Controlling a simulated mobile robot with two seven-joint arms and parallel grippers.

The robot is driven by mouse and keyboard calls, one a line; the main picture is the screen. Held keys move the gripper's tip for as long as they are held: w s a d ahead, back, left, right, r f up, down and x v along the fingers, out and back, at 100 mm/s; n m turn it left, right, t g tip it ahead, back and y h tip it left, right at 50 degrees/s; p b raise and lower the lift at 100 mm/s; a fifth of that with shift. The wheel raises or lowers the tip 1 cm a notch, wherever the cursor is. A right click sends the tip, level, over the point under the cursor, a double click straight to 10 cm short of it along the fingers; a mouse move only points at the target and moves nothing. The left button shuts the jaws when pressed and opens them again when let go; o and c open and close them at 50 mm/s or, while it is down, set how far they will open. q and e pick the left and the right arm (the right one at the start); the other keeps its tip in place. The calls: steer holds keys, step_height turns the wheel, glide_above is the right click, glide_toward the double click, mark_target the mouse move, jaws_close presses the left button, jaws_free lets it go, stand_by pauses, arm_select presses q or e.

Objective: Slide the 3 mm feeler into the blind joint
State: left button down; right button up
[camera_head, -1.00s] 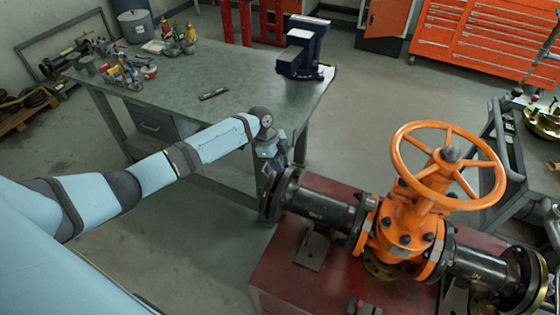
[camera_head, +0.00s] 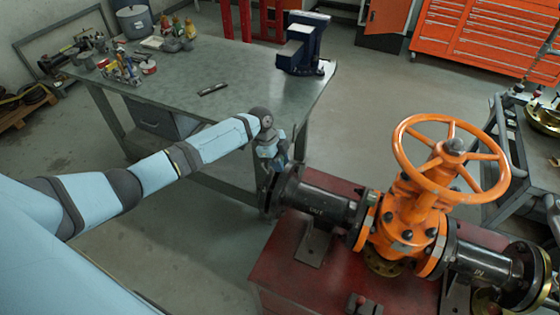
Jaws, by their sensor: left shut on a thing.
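The orange gate valve (camera_head: 408,225) with its handwheel stands on a red base, with black pipe stubs on both sides. The left stub (camera_head: 315,205) ends in a dark flanged joint (camera_head: 276,188), which appears to be the blind joint. My left gripper (camera_head: 272,167) is at this joint's upper left side, small and dark in the picture. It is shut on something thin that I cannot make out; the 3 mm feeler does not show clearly. Whether it touches or enters the joint's gap cannot be told. My right gripper is not in view.
A green-grey workbench (camera_head: 250,85) stands behind, with a blue vise (camera_head: 302,48), bottles and small tools. The red base (camera_head: 285,262) carries the valve. A grey cart (camera_head: 510,165) is at right, orange tool cabinets (camera_head: 480,40) behind. Floor left of the base is clear.

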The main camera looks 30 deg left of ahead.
arm_select(q)
steer(key=shift+f+b, duration=0.3)
steer(key=shift+f, duration=0.2)
steer(key=c, duration=0.8)
jaws_free()
steer(key=b+v, duration=0.1)
steer(key=v, duration=1.2)
steer(key=shift+r+b, duration=0.35)
steer(key=shift+b, duration=0.05)
steer(key=shift+a, duration=0.1)
